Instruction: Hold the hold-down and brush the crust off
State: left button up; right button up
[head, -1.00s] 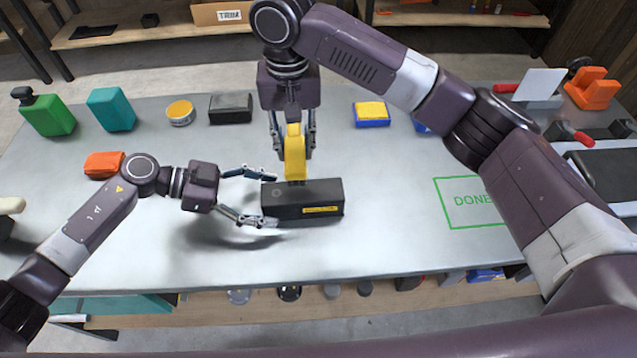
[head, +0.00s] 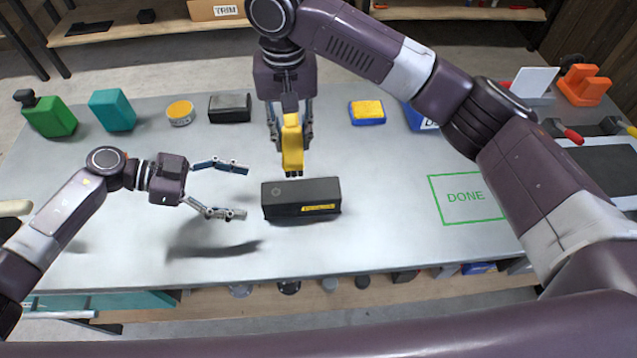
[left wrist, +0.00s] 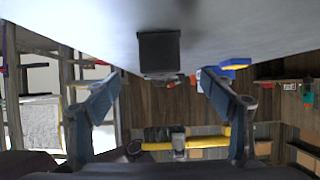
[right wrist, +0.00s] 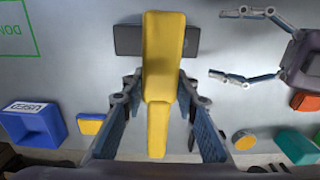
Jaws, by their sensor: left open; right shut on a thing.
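A long dark block (head: 325,192) with a yellow label on its front lies mid-table; I take it to be the hold-down. No crust can be made out on it. Its dark end shows in the left wrist view (left wrist: 160,52). My left gripper (head: 243,192) is open and empty, left of the block and apart from it. My right gripper (head: 292,147) is shut on a yellow brush (head: 292,160), which points down just behind the block in the head view. In the right wrist view the brush (right wrist: 164,60) covers the middle of the block (right wrist: 128,40).
A green "DONE" outline (head: 465,197) marks clear table at the right. Along the back stand a green can (head: 50,117), a teal bottle (head: 112,110), a yellow-topped tin (head: 180,112), a black box (head: 230,108) and a blue-yellow sponge (head: 367,113). A blue bin (right wrist: 35,125) is partly hidden.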

pick_arm(q)
jog(key=shift+v, duration=0.85)
pick_arm(e)
jog(key=shift+r, duration=0.35)
pick_arm(q)
jog(key=shift+r, duration=0.15)
jog(key=o, duration=0.6)
jog(key=shift+d, duration=0.1)
jog(key=shift+c, duration=0.2)
jog(key=v, duration=1.2)
